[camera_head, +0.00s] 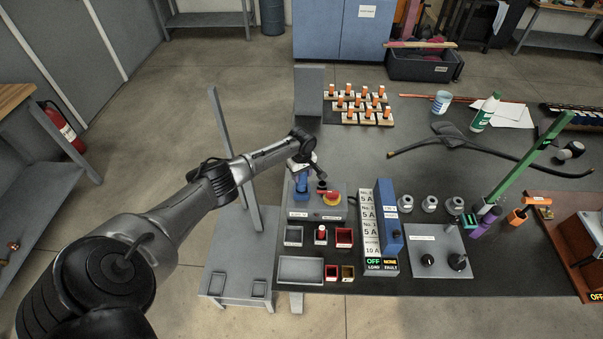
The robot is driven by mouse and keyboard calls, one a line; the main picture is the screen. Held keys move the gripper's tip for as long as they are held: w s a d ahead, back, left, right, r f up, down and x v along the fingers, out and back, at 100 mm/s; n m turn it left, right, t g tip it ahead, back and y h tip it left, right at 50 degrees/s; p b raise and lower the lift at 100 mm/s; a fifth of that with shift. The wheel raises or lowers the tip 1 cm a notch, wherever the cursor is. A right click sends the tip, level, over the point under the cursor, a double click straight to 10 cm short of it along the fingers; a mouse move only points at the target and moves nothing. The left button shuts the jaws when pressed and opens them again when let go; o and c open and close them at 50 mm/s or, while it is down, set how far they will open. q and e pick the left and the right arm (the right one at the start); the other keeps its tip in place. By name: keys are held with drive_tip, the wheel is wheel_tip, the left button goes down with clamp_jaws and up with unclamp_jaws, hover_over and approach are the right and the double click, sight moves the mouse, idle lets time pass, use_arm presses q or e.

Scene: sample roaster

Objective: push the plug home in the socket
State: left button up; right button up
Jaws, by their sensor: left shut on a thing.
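My left gripper (305,165) reaches in from the left and points down over a grey box near the table's left edge. It is shut on a blue plug (302,184), which stands roughly upright at the left part of the box's top. The plug's lower end and the socket opening are hidden, so I cannot tell how deep the plug sits. My right gripper is not in view.
A white labelled panel (370,225) and a blue box (388,212) stand right of the socket box. Small bins (293,236) and a grey tray (301,270) lie in front. A rack of orange-topped pieces (362,119) stands behind. The dark tabletop (350,160) between is clear.

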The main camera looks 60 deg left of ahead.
use_arm(q)
drive_tip(key=shift+f+b, duration=0.3)
drive_tip(key=shift+f, duration=0.2)
drive_tip(key=shift+f+b, duration=0.85)
drive_tip(key=shift+f, duration=0.7)
drive_tip(key=o, duration=1.1)
wheel_tip(320, 180, up, 12)
drive_tip(key=p, duration=0.3)
drive_tip(key=shift+r, duration=0.9)
